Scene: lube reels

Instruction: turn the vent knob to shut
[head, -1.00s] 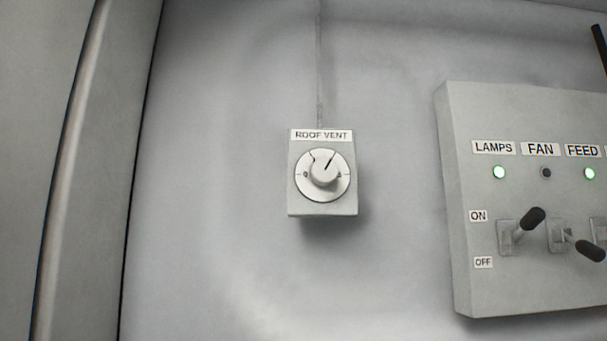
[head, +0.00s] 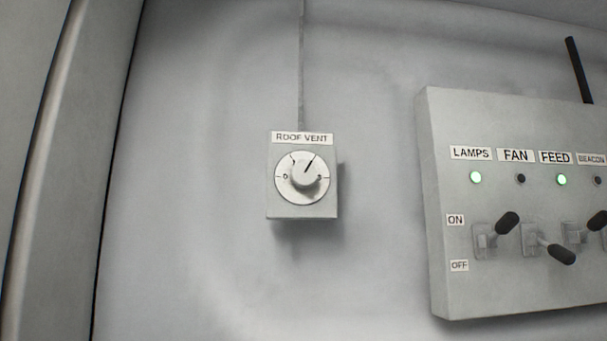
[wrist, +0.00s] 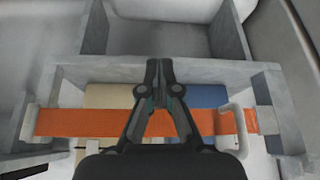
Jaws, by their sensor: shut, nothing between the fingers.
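The vent knob (head: 304,176) is a small pale round knob on a light dial, mounted on a grey box (head: 302,208) labelled ROOF VENT. Its dark pointer line is tilted up and to the right of vertical. Small marks sit around the dial, too small to read surely. My gripper (wrist: 160,66) shows only in the wrist view, shut and empty. It is in front of a grey shelf with an orange strap, and the knob is not in that view.
A switch panel (head: 437,270) with levers and lamps labelled LAMPS, FAN, FEED and BEACON is right of the vent box. The wall between is clear. In the wrist view, a grey shelf (wrist: 95,72) holds cream and blue items behind an orange strap (wrist: 80,122).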

